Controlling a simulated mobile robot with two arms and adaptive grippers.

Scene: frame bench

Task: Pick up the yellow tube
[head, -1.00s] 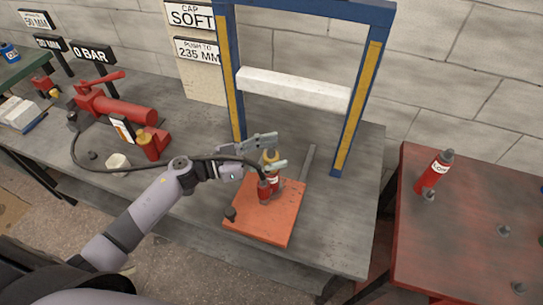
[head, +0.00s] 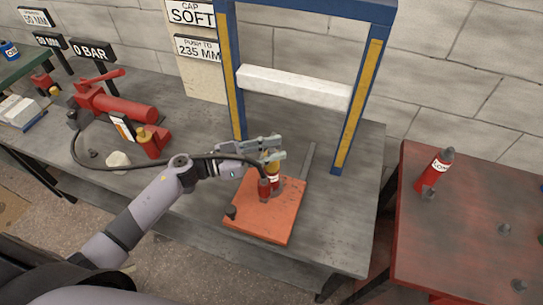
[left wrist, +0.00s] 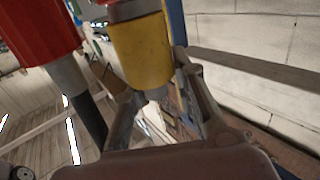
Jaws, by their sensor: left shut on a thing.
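The yellow tube (head: 273,159) stands upright at the top of a small red cylinder (head: 274,178) on the orange plate (head: 257,224) under the blue frame. My left gripper (head: 272,149) is shut on the yellow tube, with its fingers on either side of it. The fingers hide part of the tube in the head view. In the left wrist view the yellow tube (left wrist: 142,50) shows large between the fingers, with red at its upper end. My right gripper is not in view.
A black hose with a red coupler (head: 264,190) runs close beside the cylinder to the red pump (head: 120,108). The blue frame (head: 229,75) with a white crossbar (head: 293,88) rises behind. A red table (head: 455,245) with another red cylinder (head: 434,172) stands at the right.

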